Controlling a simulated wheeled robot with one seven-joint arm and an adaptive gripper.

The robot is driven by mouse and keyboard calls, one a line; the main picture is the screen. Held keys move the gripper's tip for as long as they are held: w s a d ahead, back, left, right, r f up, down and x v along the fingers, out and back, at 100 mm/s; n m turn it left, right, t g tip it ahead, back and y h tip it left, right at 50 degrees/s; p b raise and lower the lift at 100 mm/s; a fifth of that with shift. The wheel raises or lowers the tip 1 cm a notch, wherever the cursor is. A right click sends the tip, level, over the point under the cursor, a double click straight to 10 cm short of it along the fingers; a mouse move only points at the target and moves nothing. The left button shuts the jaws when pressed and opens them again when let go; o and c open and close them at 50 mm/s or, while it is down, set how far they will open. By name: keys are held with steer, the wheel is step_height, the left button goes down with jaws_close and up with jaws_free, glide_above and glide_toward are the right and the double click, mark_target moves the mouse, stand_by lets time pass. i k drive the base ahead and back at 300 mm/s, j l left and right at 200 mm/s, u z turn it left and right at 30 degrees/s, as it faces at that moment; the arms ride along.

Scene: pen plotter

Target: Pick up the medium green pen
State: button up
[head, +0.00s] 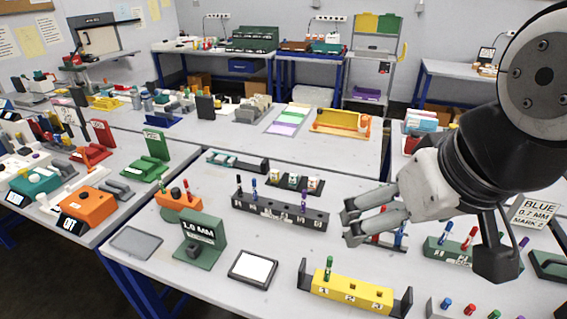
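A green pen (328,267) stands upright in the slot marked 1 of a yellow block (366,293) with dark end brackets, near the front of the table. Another green cap (495,314) shows at the bottom right edge beside blue and red caps, mostly cut off. I cannot tell from size which green one is medium. My gripper (347,225) is in the air above the table, pointing left, up and behind the yellow block in the picture. Its two fingers are apart with nothing between them. It hides part of a rack with red and blue pens.
A dark rack (270,214) with blue and purple pens stands behind. A green 1.0 MM stand (199,240), an orange box (178,206) and a white pad (252,268) are at left. A sign (534,213) reads BLUE 0.7 MM MARK 2.

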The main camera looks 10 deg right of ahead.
mark_target(330, 260)
steer(key=j+z, duration=0.5)
steer(key=j, duration=0.25)
steer(key=j+z, duration=0.45)
steer(key=j, duration=0.35)
steer(key=l+u, duration=0.3)
steer(key=l, duration=0.15)
steer(key=l+u, duration=0.3)
steer(key=l, duration=0.2)
